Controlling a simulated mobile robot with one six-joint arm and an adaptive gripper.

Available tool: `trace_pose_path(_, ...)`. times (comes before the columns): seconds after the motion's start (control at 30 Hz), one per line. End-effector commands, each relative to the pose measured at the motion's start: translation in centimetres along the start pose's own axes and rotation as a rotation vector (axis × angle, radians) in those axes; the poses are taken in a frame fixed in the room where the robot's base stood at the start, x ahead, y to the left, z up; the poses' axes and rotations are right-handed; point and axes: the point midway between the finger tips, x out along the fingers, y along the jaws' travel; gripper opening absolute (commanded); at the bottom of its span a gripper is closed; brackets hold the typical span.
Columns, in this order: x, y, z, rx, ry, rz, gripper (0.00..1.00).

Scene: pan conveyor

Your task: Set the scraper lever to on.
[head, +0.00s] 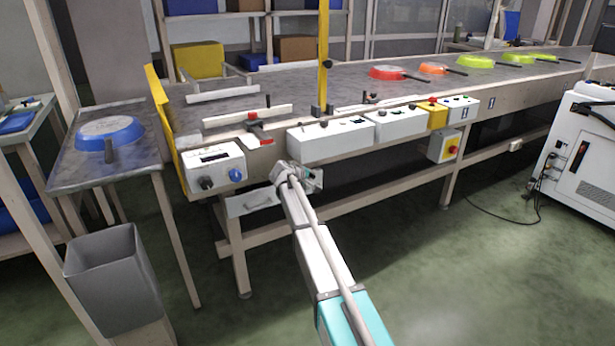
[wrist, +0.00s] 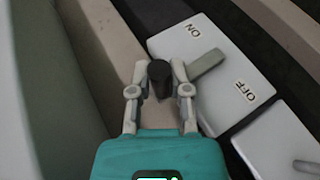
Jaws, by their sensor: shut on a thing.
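The scraper lever shows in the wrist view as a grey arm (wrist: 208,64) with a dark cylindrical handle (wrist: 160,82) at its end. It lies across a white panel (wrist: 222,78) marked ON and OFF, its arm pointing between the two labels. My gripper (wrist: 159,88) is shut on the dark handle, one finger on each side. In the head view my gripper (head: 303,180) is at the conveyor's front side, below the control boxes. The lever cannot be made out there.
White control boxes (head: 328,143) line the conveyor's front edge, with a dial box (head: 214,170) to the left. Another white panel (wrist: 284,144) is close by in the wrist view. Coloured pans, such as a red one (head: 388,73), lie on the belt. Open floor lies in front.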

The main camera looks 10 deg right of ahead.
Motion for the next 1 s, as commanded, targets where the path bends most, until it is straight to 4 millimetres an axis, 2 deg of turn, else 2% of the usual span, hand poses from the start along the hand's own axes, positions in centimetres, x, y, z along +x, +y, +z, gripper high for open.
trace_pose_path(0.13,-0.2,-0.2,0.4,0.002,-0.008,-0.004,0.00)
trace_pose_path(0.17,-0.2,-0.2,0.4,0.002,-0.008,-0.004,0.30)
trace_pose_path(0.3,-0.3,-0.3,0.2,0.001,-0.005,-0.004,0.56)
trace_pose_path(0.33,-0.3,-0.3,0.2,0.000,-0.004,-0.004,0.60)
trace_pose_path(0.6,-0.5,-0.4,-0.1,-0.001,0.000,-0.003,0.58)
trace_pose_path(0.77,-1.0,-0.7,0.1,-0.007,0.011,0.008,0.28)
trace_pose_path(0.9,-2.9,-1.5,0.7,-0.032,0.056,0.055,0.02)
trace_pose_path(1.0,-5.2,-2.5,1.3,-0.065,0.112,0.111,0.00)
